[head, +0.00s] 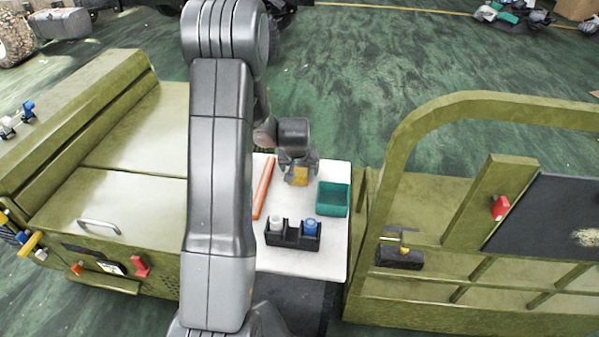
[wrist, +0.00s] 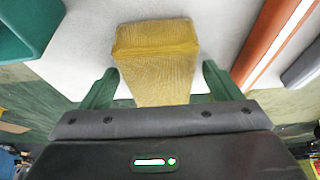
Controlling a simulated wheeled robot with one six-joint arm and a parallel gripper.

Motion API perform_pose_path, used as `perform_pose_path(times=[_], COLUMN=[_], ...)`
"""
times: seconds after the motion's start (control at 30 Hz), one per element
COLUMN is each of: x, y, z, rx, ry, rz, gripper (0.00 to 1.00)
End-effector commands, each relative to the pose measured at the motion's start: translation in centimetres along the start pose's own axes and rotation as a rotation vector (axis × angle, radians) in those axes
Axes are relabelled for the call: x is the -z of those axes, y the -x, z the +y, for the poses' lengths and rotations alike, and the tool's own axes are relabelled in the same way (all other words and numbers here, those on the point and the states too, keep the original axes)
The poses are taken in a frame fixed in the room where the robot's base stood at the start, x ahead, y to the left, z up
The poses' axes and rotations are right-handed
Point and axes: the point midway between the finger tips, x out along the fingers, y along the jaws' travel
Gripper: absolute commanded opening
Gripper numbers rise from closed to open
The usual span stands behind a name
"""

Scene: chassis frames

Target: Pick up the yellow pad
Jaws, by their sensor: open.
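The yellow pad (wrist: 155,55) is a block with a fine-textured surface on the white table top. In the wrist view it lies between and ahead of the two green fingers of my gripper (wrist: 158,85). The fingers are spread, one on each side of the pad's near part, with a gap visible on both sides. In the head view the pad (head: 299,176) shows under my gripper (head: 298,172), partly hidden by it.
A teal bin (head: 333,199) stands right of the pad on the white table (head: 328,258). A black holder (head: 291,238) with a white and a blue item sits in front. An orange-red bar (head: 264,188) lies to the left. Olive vehicle panels flank the table.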

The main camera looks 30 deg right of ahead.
Motion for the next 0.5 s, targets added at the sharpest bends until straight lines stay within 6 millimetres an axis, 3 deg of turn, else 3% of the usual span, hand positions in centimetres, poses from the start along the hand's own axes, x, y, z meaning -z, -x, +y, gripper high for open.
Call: perform_pose_path(times=[0.27, 0.5], x=[0.01, 0.01], y=[0.0, 0.0], z=[0.0, 0.0], rx=[0.0, 0.0], ry=[0.0, 0.0], rz=[0.0, 0.0], gripper=[0.85, 0.37])
